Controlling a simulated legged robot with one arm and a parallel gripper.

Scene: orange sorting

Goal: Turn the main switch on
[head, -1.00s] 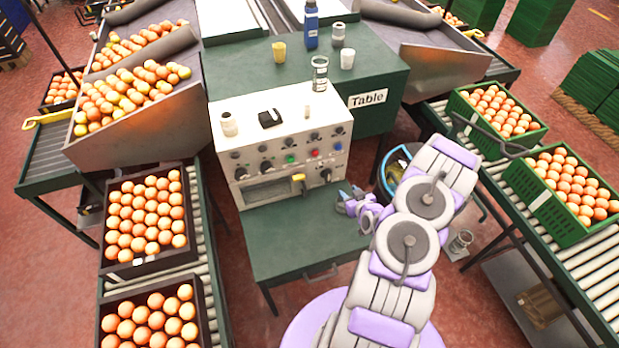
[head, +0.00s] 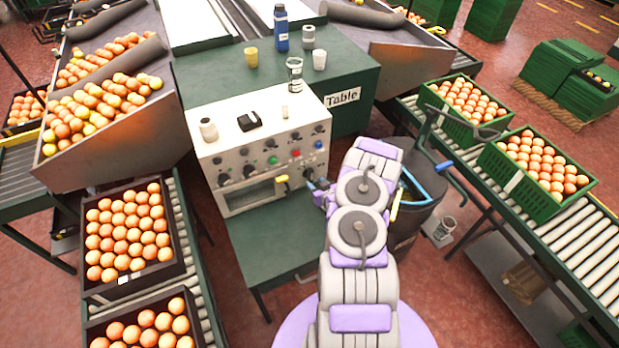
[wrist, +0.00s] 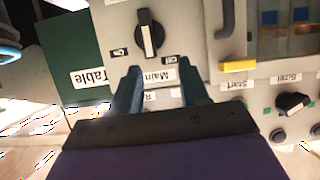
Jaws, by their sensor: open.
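The main switch is a black rotary knob (wrist: 149,33) with a white stripe on a white control panel (head: 268,155). In the wrist view, which is upside down, labels "On", "Off" and "Main" sit beside it. The knob's grip stands nearly upright in that picture, tilted slightly; I cannot tell which label it is set to. My gripper (wrist: 160,88) is open and empty, its two fingers pointing at the panel just short of the knob, not around it. In the head view my gripper (head: 318,187) is at the panel's lower right corner and partly hides the knob.
A yellow handle (wrist: 238,65) is beside the switch, with a black size knob (wrist: 292,102) further along. Jars and a black box (head: 249,121) stand on the panel's top. A dark bin (head: 415,195) is right of my arm. Orange crates (head: 131,235) flank both sides.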

